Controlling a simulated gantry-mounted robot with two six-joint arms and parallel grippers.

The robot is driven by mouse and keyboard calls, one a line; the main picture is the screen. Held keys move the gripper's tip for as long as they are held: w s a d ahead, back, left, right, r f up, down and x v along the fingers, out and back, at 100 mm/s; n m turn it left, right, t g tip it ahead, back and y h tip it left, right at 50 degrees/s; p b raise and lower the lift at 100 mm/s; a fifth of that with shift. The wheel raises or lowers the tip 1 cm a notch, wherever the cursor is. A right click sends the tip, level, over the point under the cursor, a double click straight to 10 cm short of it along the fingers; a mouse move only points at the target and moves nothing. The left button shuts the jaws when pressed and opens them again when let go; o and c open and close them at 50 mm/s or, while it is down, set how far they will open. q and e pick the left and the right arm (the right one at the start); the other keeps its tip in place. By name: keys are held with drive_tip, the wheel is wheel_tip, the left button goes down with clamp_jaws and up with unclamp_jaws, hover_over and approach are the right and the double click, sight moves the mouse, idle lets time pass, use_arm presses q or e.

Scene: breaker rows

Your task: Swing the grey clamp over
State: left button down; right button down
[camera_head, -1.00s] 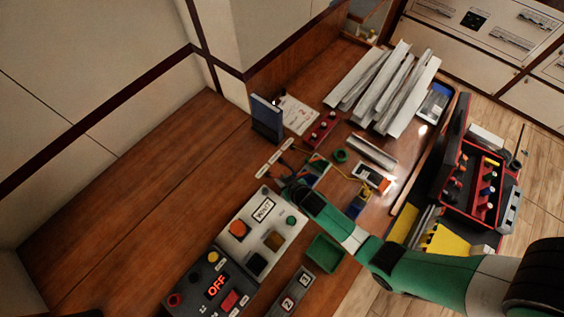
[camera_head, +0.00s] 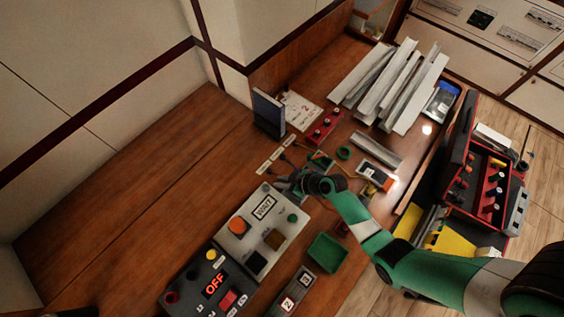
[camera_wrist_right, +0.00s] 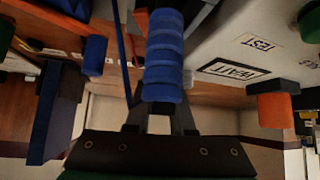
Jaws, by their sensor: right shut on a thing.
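My right gripper (camera_head: 296,181) is at the upper edge of the grey WAIT box (camera_head: 262,236), its tips small and dark in the head view. In the right wrist view a blue ribbed grip (camera_wrist_right: 163,58) stands between the fingers of my right gripper (camera_wrist_right: 160,118), which is shut on it. A grey part (camera_wrist_right: 203,14) shows beyond the grip, cut by the frame's top edge; I cannot tell whether it is the clamp. In the head view the gripper and wrist hide the grip and most of what lies under them. My left gripper is not in view.
The black OFF box (camera_head: 214,284) and a green tray (camera_head: 327,253) lie nearby. An orange button (camera_wrist_right: 273,106) is right of the grip. The bench's left side is clear.

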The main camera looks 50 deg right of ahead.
drive_tip(key=shift+s+f+n+y, duration=0.15)
drive_tip(key=shift+f+n+y, duration=0.05)
drive_tip(key=shift+n+y, duration=0.25)
drive_tip(key=n+y+p, duration=0.1)
drive_tip(key=p, duration=0.1)
drive_tip(key=r+n+g+p, duration=0.1)
drive_tip(key=p, duration=0.1)
drive_tip(key=shift+s+a+n+y, duration=0.25)
drive_tip(key=shift+a+y, duration=0.1)
drive_tip(key=shift+a, duration=0.05)
drive_tip(key=shift+s+a+f+n+g+y+p, duration=0.2)
drive_tip(key=shift+n+g+y+p, duration=0.25)
drive_tip(key=shift+n+p, duration=0.5)
use_arm(q)
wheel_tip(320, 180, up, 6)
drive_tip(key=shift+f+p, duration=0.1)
drive_tip(key=shift+p, duration=0.2)
use_arm(e)
drive_tip(key=shift+s+f, duration=0.1)
drive_tip(key=shift+a+n+g+y, duration=0.1)
drive_tip(key=shift+n+g+y, duration=0.15)
drive_tip(key=shift+n, duration=0.1)
drive_tip(key=c, duration=0.8)
unclamp_jaws()
drive_tip(key=shift+s, duration=0.1)
